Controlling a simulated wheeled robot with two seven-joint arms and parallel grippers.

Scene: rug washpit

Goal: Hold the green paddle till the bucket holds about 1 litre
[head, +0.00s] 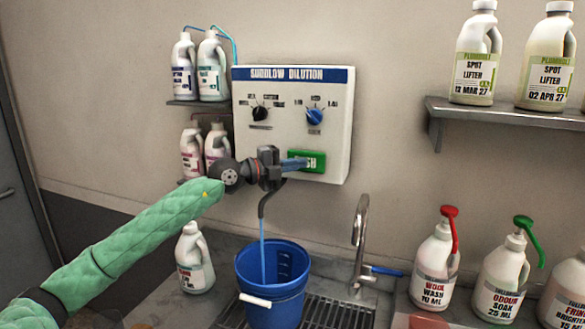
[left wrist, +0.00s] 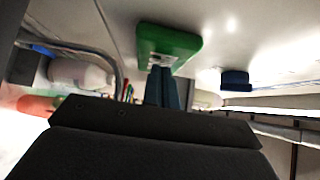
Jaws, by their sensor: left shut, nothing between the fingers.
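The green paddle (head: 312,163) is on the lower right of the white dilution box (head: 341,120); it also shows in the left wrist view (left wrist: 182,42). My left gripper (head: 300,163) is shut, with its blue fingertips (left wrist: 163,86) against the front of the paddle and nothing between them. A blue stream (head: 262,262) runs from the dark spout tube into the blue bucket (head: 248,261). The bucket has marks on its inner wall; the liquid level is not clear to see. My right gripper is not in view.
The box has a black knob (head: 260,114) and a blue knob (head: 314,116). A tap (head: 360,235) stands right of the bucket, over a draining grid (head: 340,313). A white bottle (head: 194,262) stands left of it. Several pump bottles stand at right.

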